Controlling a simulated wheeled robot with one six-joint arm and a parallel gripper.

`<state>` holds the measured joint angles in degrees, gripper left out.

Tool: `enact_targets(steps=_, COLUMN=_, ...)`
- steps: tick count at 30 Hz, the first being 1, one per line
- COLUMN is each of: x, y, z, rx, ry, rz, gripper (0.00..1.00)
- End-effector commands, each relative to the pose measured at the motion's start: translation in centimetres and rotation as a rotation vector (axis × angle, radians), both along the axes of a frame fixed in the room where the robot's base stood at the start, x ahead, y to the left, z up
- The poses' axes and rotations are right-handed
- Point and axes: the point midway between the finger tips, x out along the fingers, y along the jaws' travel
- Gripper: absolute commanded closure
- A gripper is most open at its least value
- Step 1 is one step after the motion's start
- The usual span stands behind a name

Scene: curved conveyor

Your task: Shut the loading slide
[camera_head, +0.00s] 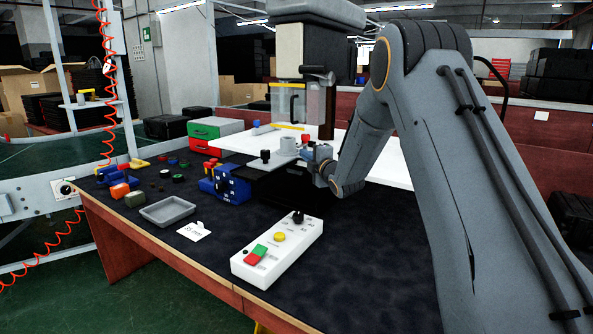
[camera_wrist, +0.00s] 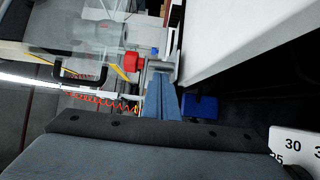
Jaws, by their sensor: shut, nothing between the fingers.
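The machine (camera_head: 303,45) stands at the back of the dark table. A dark flat piece (camera_head: 262,174) with a black knob (camera_head: 265,155) reaches out in front of it; it looks like the loading slide, drawn out toward the front. A grey round part (camera_head: 288,146) is by its back end. My gripper (camera_head: 314,158) is beside these parts, at their right. In the wrist view its blue fingers (camera_wrist: 161,92) are together and empty, close to a grey part (camera_wrist: 158,66) and a red block (camera_wrist: 131,61). I cannot tell whether they touch. My arm hides the right side.
A blue device (camera_head: 226,186) stands left of the slide. A white control box (camera_head: 278,249) with red, green and yellow buttons is in front. A grey tray (camera_head: 167,210) and several small parts lie at the left. A clear guard (camera_head: 291,103) hangs under the machine head.

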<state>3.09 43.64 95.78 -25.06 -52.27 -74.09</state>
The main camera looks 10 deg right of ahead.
Motion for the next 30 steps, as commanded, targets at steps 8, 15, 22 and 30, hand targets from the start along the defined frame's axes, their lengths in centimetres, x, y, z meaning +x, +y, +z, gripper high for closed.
enact_targets(steps=8, x=0.0, y=-0.7, z=0.0, rx=0.001, ry=0.001, rz=-0.008, gripper=1.00)
enact_targets(steps=15, x=-1.1, y=-0.1, z=0.0, rx=0.001, ry=0.002, rz=-0.011, gripper=1.00)
enact_targets(steps=22, x=-4.9, y=-0.5, z=0.0, rx=0.002, ry=0.002, rz=-0.021, gripper=1.00)
enact_targets(steps=30, x=-9.9, y=-0.7, z=0.0, rx=0.000, ry=0.001, rz=-0.006, gripper=1.00)
